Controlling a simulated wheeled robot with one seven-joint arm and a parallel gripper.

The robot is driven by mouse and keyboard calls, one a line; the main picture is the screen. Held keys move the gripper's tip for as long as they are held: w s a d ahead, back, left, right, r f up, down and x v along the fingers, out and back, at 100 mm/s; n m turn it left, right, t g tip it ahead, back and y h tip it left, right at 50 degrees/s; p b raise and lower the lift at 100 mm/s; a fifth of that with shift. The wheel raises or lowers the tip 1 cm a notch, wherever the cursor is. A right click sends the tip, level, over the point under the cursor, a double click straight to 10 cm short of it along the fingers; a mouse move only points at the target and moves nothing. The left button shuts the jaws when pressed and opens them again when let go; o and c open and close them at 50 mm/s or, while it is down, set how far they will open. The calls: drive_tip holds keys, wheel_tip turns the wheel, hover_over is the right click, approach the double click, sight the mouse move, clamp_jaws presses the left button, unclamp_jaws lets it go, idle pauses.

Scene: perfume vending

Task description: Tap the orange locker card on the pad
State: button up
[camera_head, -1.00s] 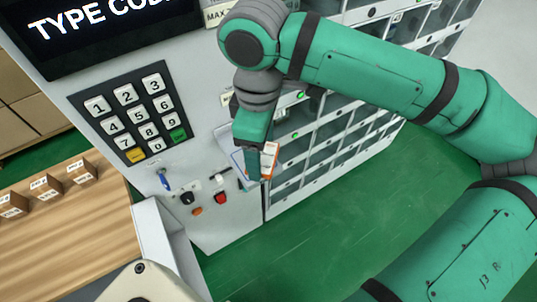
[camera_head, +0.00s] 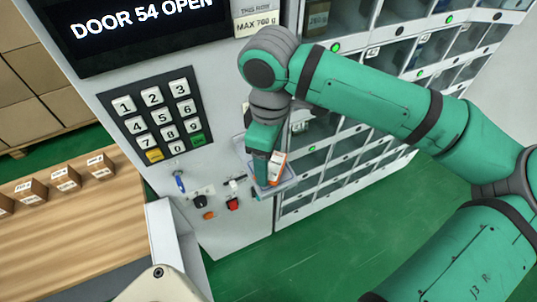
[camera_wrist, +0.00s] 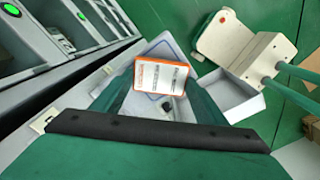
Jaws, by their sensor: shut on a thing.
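A white card with an orange border (camera_head: 277,167) is held upright between the fingers of my gripper (camera_head: 266,174). It also shows in the wrist view (camera_wrist: 160,77), between the green fingers, with small print on its face. My gripper is in front of the machine's panel, right of the keypad. A pale, blue-edged tray or pad (camera_head: 289,176) shows around and behind the fingertips. My gripper hides most of it, and I cannot tell whether the card touches it. The screen (camera_head: 140,25) reads "DOOR 54 OPEN".
A black keypad (camera_head: 155,118) is on the panel, with a red knob (camera_head: 232,204) and other controls below it. Lockers (camera_head: 345,130) with green lights stand right. Small brown boxes (camera_head: 66,178) sit on a wooden table (camera_head: 75,225). Green floor (camera_head: 330,235) is clear.

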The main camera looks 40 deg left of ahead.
drive_tip(key=shift+d, duration=0.15)
drive_tip(key=shift+r, duration=2.05)
drive_tip(key=s+d, duration=0.4)
drive_tip(key=d, duration=0.5)
drive_tip(key=shift+w, duration=0.1)
idle(0.6)
